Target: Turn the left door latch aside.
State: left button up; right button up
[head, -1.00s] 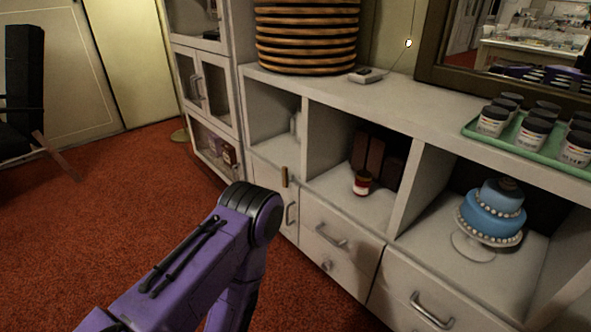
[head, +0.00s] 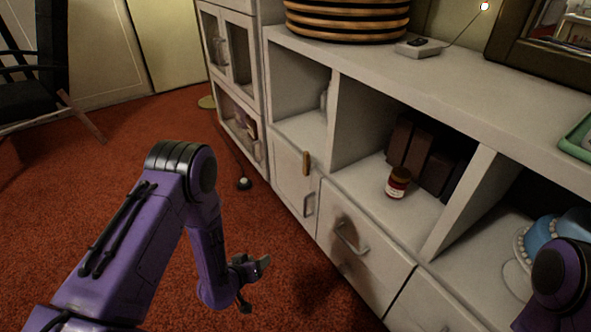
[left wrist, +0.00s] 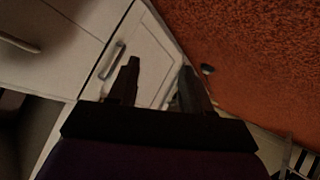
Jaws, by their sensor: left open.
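The wooden latch (head: 306,163) is a small brown upright bar at the top edge of the white left door (head: 289,172) in the low cabinet. The door has a metal handle (head: 308,204) below the latch. My left gripper (head: 258,268) is open and empty, in front of and below the door, apart from the latch. In the left wrist view, its two dark fingers (left wrist: 160,85) point toward the door (left wrist: 145,50) and its handle (left wrist: 112,60). I cannot make out the latch there. My right gripper is out of view.
Drawers with metal handles (head: 352,240) stand right of the door. Open shelves above hold a red-labelled jar (head: 397,182) and a blue cake (head: 540,240).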

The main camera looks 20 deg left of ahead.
pick_arm(q)
jog(key=w+r+m+t+h+b, duration=0.2)
jog(key=w+r+m+t+h, duration=0.15)
jog(key=w, duration=0.75)
jog(key=m+h+b, duration=0.2)
jog(key=m+h, duration=0.4)
jog(key=m, duration=0.2)
send_near(304, 163)
jog(key=shift+h, duration=0.25)
jog(key=b+x, duration=0.1)
jog(key=x, duration=0.1)
jog(key=b+x, duration=0.3)
jog(key=x, duration=0.2)
jog(key=shift+w+f, duration=0.15)
jog(key=shift+f, duration=0.15)
jog(key=shift+w+d+r, duration=0.2)
jog(key=shift+w+d, duration=0.1)
jog(key=shift+w, duration=0.1)
grip_shut()
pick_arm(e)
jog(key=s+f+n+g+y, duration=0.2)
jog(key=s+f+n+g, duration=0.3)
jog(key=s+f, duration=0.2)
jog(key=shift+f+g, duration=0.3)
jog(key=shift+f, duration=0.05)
